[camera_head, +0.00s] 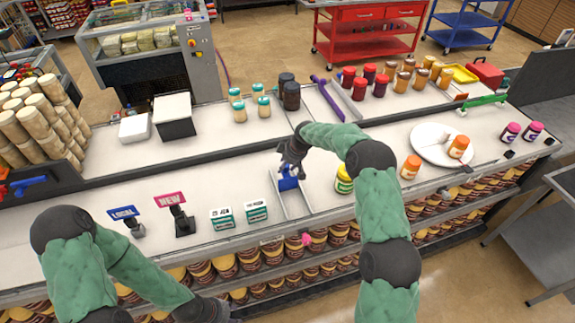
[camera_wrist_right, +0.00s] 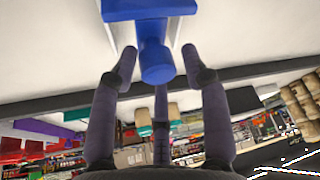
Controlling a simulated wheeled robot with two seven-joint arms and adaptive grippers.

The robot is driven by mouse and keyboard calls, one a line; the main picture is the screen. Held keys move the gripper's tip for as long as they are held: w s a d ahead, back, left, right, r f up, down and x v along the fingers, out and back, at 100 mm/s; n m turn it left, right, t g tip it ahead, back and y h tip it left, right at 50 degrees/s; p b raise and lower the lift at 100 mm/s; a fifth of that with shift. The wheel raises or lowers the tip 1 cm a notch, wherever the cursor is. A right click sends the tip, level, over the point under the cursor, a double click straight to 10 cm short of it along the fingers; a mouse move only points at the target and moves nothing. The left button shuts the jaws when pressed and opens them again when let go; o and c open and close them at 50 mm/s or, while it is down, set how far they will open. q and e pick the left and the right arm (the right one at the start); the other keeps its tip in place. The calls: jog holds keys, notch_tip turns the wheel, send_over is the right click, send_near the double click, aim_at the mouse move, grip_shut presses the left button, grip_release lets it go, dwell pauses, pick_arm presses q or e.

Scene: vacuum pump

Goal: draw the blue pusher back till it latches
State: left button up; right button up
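The blue pusher (camera_head: 287,182) sits in a narrow grey tray (camera_head: 305,207) on the front counter, towards its far end. The tray in front of it looks empty. In the right wrist view the pusher shows as a wide blue plate (camera_wrist_right: 150,9) with a round knob (camera_wrist_right: 157,66). My right gripper (camera_head: 291,166) is at the pusher's far side. Its dark fingers are spread on either side of the knob, with visible gaps, so it is open. My left gripper (camera_head: 214,309) is low at the front edge, mostly hidden, and its fingers cannot be made out.
A yellow-lidded jar (camera_head: 343,181) stands right of the tray, close to my right arm. White-and-green boxes (camera_head: 257,211) and sign stands (camera_head: 174,208) are to the left. A round white plate (camera_head: 428,150) lies at right. Behind, a purple pusher (camera_head: 322,92) sits in another tray.

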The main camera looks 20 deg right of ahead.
jog(key=shift+a, duration=0.25)
jog(key=shift+s+d+r, duration=0.1)
jog(key=shift+d+r, duration=0.15)
jog(key=shift+d, duration=0.05)
jog(key=v, duration=1.1)
jog(key=shift+a+r, duration=0.2)
jog(key=shift+a, duration=0.05)
jog(key=shift+s+f, duration=0.1)
jog(key=shift+s, duration=0.05)
